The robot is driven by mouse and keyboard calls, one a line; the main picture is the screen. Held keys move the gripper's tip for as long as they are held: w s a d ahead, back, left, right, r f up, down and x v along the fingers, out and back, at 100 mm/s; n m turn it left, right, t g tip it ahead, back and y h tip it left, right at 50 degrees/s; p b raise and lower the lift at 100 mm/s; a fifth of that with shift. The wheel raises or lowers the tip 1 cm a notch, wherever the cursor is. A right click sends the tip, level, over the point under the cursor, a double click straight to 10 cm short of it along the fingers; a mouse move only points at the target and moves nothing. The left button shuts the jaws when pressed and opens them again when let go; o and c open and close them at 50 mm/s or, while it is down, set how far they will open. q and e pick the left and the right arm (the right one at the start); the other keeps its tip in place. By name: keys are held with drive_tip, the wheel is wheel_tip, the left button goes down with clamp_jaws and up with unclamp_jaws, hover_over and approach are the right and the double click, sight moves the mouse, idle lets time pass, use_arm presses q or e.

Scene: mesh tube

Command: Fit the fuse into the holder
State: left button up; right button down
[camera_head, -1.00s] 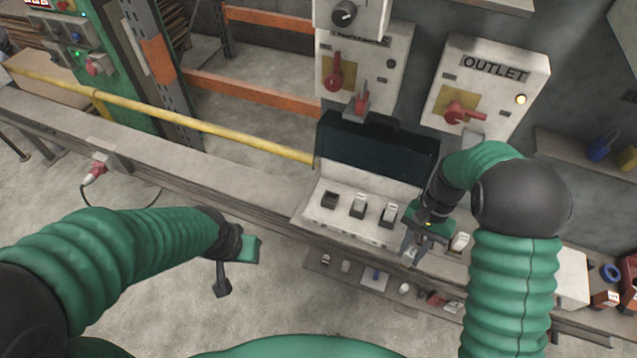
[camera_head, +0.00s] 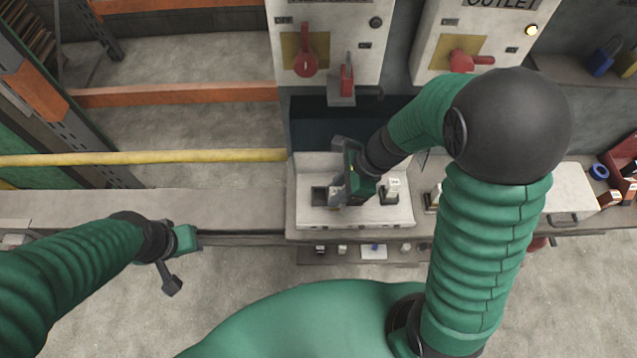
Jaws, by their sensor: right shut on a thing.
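The holder is a pale fuse base (camera_head: 300,215) on the bench under an open dark cover, with slots in a row. Its left slot (camera_head: 319,196) looks dark and empty. A white fuse (camera_head: 391,190) stands in the slot at its right. My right gripper (camera_head: 338,192) is over the base, just right of the dark slot, and hides the middle position. It is shut on a fuse, which the fingers and green gripper body mostly hide; I cannot tell whether it touches the base. My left gripper (camera_head: 177,268) hangs in front of the bench, away from the holder; its jaw opening is unclear.
Another fuse-like piece (camera_head: 433,197) stands on the bench right of the base, partly behind my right arm. Switch boxes with red handles (camera_head: 305,55) hang above. A yellow rail (camera_head: 140,157) runs at the left. A lower shelf (camera_head: 345,252) holds small parts.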

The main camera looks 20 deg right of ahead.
drive_tip(key=w+f, duration=0.1)
drive_tip(key=w+a+f, duration=0.1)
drive_tip(key=w, duration=0.1)
drive_tip(key=w+f, duration=0.2)
drive_tip(key=shift+w+a, duration=0.1)
drive_tip(key=shift+a, duration=0.2)
drive_tip(key=shift+w+f, duration=0.1)
drive_tip(key=shift+f, duration=0.15)
drive_tip(key=shift+w+a, duration=0.15)
drive_tip(key=shift+a, duration=0.15)
drive_tip(key=c, duration=1.5)
unclamp_jaws()
drive_tip(key=shift+a, duration=0.1)
drive_tip(key=o, duration=0.4)
drive_tip(key=shift+r, duration=0.1)
use_arm(q)
drive_tip(key=shift+w+d, duration=0.3)
drive_tip(key=shift+d, duration=0.05)
use_arm(e)
drive_tip(key=shift+d, duration=0.2)
